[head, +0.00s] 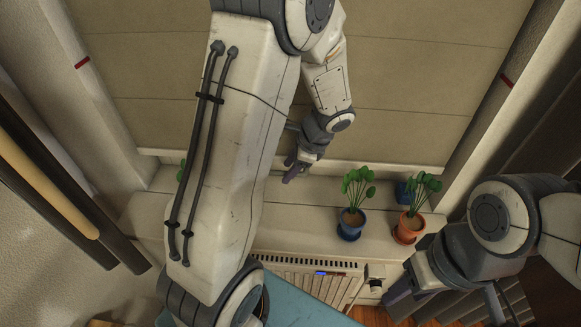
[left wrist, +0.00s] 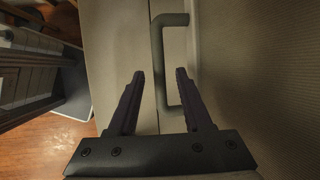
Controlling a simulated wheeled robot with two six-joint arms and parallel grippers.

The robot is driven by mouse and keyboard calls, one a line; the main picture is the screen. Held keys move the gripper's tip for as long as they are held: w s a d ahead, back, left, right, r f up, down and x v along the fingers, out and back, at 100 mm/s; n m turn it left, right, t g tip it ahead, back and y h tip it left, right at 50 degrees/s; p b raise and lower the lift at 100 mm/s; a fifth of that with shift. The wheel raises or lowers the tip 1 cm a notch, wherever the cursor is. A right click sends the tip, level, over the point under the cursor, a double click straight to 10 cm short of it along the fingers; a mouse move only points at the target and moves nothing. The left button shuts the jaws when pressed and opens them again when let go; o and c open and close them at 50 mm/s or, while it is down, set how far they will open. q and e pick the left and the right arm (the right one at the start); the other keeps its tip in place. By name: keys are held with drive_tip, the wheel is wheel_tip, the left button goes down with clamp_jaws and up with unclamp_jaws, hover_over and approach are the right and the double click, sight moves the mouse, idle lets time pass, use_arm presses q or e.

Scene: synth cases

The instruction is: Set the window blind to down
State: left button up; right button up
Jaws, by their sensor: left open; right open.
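The beige window blind (head: 410,75) hangs across the window, covering most of what shows of it. Its pale bottom rail (head: 400,169) is low, close to the sill; any small gap is hard to judge. My left gripper (head: 292,168) is at the rail, open. In the left wrist view a grey U-shaped handle (left wrist: 158,60) shows between the two open fingers of that gripper (left wrist: 160,74); whether the bar is fully between the fingertips I cannot tell. My right gripper (head: 398,289) is open and empty, low at the right, away from the blind.
A plant in a blue pot (head: 351,224) and one in an orange pot (head: 408,228) stand on the sill (head: 300,215), right of my left gripper. A radiator (head: 310,275) is below. Red marks (head: 82,62) are on both window side frames, above the rail.

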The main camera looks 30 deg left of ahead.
use_arm(q)
clamp_jaws()
drive_tip(key=shift+w, duration=0.2)
idle(1.3)
